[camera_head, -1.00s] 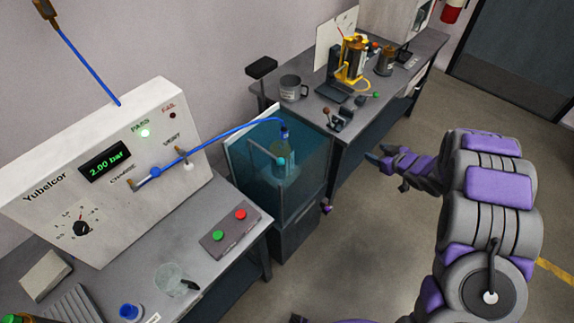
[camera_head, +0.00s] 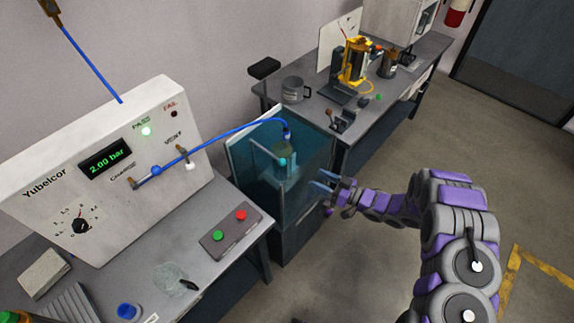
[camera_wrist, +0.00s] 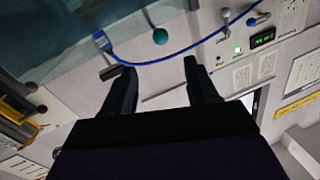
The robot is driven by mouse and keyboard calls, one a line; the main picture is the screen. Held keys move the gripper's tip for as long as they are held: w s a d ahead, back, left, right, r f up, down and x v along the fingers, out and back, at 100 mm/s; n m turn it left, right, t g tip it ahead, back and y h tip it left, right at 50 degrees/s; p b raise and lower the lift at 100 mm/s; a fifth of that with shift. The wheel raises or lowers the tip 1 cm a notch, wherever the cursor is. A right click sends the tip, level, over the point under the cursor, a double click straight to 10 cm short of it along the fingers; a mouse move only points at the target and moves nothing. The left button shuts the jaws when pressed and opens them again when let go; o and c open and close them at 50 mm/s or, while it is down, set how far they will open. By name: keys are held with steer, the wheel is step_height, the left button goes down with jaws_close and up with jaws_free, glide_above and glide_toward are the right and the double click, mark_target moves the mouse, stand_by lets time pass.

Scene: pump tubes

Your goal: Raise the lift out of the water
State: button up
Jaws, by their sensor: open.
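The water tank (camera_head: 312,190) is a blue see-through box between the two benches. Inside it, the lift (camera_head: 262,152) shows as a grey lever with a teal ball knob (camera_head: 282,161). A bottle-like part (camera_head: 288,146) with the blue tube (camera_head: 240,130) on its top stands at the knob, its lower part under water. My gripper (camera_head: 322,186) is open and empty, just right of the tank's front wall, apart from the knob. In the wrist view my gripper (camera_wrist: 160,70) is open, with the teal knob (camera_wrist: 160,36) beyond and between the fingertips.
The test panel (camera_head: 110,170) reads 2.00 bar with its PASS light lit green. A button box (camera_head: 229,230) with green and red buttons lies on the near bench. The far bench (camera_head: 320,112) holds a mug and a yellow fixture.

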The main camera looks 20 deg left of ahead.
mark_target(282, 160)
steer(key=w+a, duration=0.1)
steer(key=a, duration=0.3)
steer(key=a+b, duration=0.1)
steer(key=a, duration=0.4)
steer(key=w+a, duration=0.1)
steer(key=a, duration=0.3)
steer(key=shift+w+a+b, duration=0.15)
steer(key=shift+w+b, duration=0.2)
steer(key=shift+b, duration=0.05)
steer(key=shift+c, duration=0.3)
jaws_close()
